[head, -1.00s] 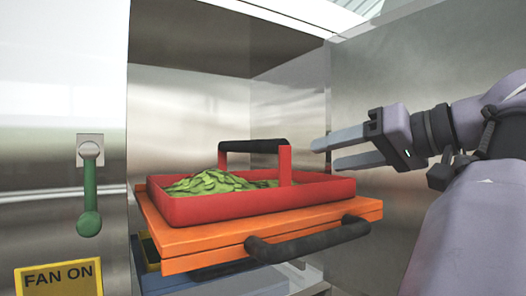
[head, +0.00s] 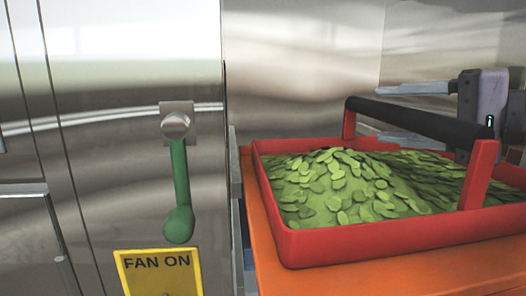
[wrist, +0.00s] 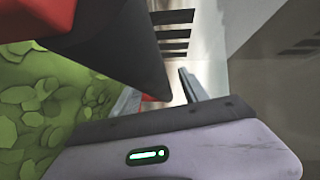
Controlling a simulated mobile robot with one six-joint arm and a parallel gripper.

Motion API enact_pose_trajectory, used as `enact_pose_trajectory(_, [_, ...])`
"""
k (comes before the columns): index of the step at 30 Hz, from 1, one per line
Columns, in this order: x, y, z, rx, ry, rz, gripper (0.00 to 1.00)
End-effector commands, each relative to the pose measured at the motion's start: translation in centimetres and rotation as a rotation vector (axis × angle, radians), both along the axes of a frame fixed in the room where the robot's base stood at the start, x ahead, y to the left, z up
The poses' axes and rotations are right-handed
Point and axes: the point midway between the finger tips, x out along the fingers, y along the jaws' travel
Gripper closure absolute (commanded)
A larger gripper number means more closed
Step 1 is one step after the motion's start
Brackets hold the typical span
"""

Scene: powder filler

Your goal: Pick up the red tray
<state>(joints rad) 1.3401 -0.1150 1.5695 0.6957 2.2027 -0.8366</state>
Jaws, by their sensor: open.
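The red tray (head: 390,238) holds a heap of green leaf-like pieces (head: 345,185) and rests on an orange board (head: 268,250). Its black bar handle (head: 425,122) spans two red uprights above the heap. In the head view my gripper (head: 372,110) is open and empty on the far side of the handle, its fingers pointing left. The handle partly hides the lower finger. In the wrist view the dark handle (wrist: 115,55) crosses close in front of my open fingers (wrist: 158,95). I cannot tell whether the handle lies between them.
A steel cabinet wall stands at left with a green-handled lever (head: 181,190) and a yellow "FAN ON" sign (head: 160,272). Steel walls enclose the space behind the tray. In the wrist view dark slots (wrist: 172,30) mark a pale wall.

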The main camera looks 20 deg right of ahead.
Motion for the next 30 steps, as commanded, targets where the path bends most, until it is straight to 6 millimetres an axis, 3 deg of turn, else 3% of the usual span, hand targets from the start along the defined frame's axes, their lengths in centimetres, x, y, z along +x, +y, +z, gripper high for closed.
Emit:
enact_pose_trajectory(4, [-0.01,-0.06,-0.11,0.000,0.000,-0.001,0.48])
enact_pose_trajectory(5, [-0.02,-0.06,-0.11,0.000,0.000,-0.001,0.52])
enact_pose_trajectory(12, [-0.04,-0.08,-0.11,-0.001,0.000,-0.001,0.99])
enact_pose_trajectory(30, [-0.05,-0.12,-0.17,-0.002,0.002,-0.002,1.00])
